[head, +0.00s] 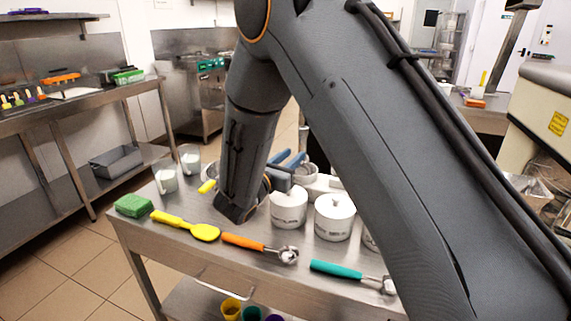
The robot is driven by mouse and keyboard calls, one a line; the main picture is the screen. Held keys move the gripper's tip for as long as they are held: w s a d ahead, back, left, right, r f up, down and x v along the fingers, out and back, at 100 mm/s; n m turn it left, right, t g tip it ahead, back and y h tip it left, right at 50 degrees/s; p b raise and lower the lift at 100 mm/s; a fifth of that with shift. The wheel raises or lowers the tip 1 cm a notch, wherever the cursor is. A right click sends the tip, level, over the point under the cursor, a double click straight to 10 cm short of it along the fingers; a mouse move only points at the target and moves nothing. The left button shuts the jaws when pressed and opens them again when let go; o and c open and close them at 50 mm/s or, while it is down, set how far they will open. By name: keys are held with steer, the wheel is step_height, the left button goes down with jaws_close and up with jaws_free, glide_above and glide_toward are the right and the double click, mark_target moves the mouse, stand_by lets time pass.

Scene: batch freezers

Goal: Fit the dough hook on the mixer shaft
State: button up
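My arm comes down across the middle of the head view, and its wrist end is low over the steel table (175,235). My gripper (279,179) seems to be just right of the wrist, partly hidden behind it. Its fingertips and anything between them cannot be made out. I cannot pick out a dough hook for certain. A beige machine (545,105) with a yellow label stands at the right edge, partly cut off; I cannot tell whether it is the mixer, and no shaft shows.
The table holds a green sponge (133,205), a yellow spatula (186,225), orange-handled (243,241) and teal-handled (336,269) scoops, white tubs (334,217), clear cups (166,177) and blue-handled items (289,159). A steel shelf bench (75,105) stands left. Tiled floor lies between.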

mark_target(302, 147)
steer(key=shift+b+x, duration=1)
steer(key=shift+x, duration=2.65)
steer(key=shift+c, duration=0.4)
jaws_close()
steer(key=shift+r, duration=0.1)
steer(key=shift+r+p, duration=1.3)
steer(key=shift+r, duration=1.15)
steer(key=s+a+r+p, duration=0.2)
steer(key=s+r+p, duration=0.1)
steer(key=s+r, duration=0.1)
steer(key=shift+s, duration=0.3)
